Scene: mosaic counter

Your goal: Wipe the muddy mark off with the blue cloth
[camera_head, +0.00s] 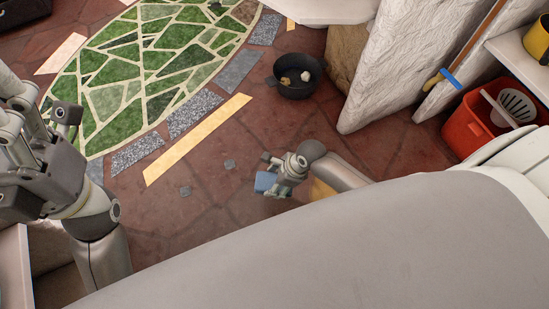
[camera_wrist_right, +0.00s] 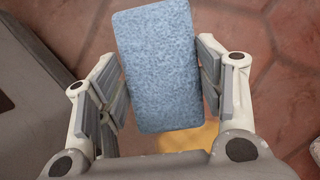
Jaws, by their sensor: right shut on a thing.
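The blue cloth (camera_head: 265,182) is a small block-like piece in my right gripper (camera_head: 274,176), low over the reddish stone floor. In the right wrist view the cloth (camera_wrist_right: 158,65) stands between the two fingers of the right gripper (camera_wrist_right: 163,85), which is shut on it. I cannot tell whether the cloth touches the floor. I cannot make out the muddy mark clearly in either view. My left gripper (camera_head: 66,115) is at the left edge of the head view, away from the cloth; its fingers do not show clearly enough to tell their opening.
A black bowl (camera_head: 297,88) with pale pieces stands beyond my right gripper. A red-orange bucket (camera_head: 468,130) stands at the right by pale rough walls (camera_head: 385,65). Green mosaic (camera_head: 150,55) covers the back left. A yellow patch (camera_wrist_right: 187,137) shows below the cloth.

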